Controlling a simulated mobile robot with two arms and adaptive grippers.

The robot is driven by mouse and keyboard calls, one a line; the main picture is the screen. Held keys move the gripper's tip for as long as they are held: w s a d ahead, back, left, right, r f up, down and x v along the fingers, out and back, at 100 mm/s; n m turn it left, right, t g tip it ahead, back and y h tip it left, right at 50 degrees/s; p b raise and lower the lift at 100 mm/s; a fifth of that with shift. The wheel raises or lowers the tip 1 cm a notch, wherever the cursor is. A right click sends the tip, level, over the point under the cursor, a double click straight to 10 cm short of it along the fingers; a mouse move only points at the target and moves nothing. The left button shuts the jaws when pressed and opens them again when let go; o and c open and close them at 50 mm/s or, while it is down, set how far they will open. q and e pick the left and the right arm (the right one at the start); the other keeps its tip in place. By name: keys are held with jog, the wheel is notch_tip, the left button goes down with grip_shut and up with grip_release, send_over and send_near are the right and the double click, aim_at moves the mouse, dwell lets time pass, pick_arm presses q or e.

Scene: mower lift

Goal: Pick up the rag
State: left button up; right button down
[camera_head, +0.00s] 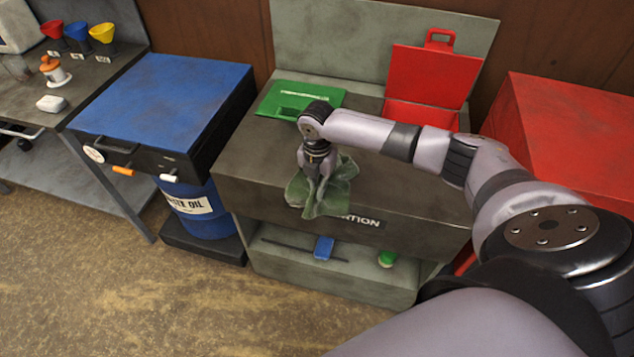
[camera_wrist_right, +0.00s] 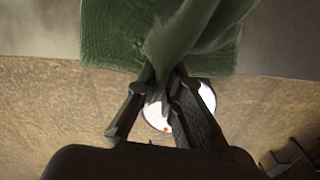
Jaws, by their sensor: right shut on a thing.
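The green rag (camera_head: 328,190) hangs in folds from my right gripper (camera_head: 318,168) at the front edge of the dark grey workbench in the head view. In the right wrist view the rag (camera_wrist_right: 180,40) is gathered and pinched between the fingertips of my right gripper (camera_wrist_right: 165,95). The fingers are shut on it. Part of the gripper is hidden by the cloth in the head view. My left gripper does not show in either view.
A blue-topped bench (camera_head: 165,90) over a blue oil drum (camera_head: 200,210) is to the left. A red cabinet (camera_head: 575,130) is right. The floor in front is clear.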

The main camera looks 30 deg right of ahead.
notch_tip(320, 180, up, 11)
jog(key=p, duration=0.8)
jog(key=shift+w+p, duration=0.15)
jog(key=shift+p, duration=0.25)
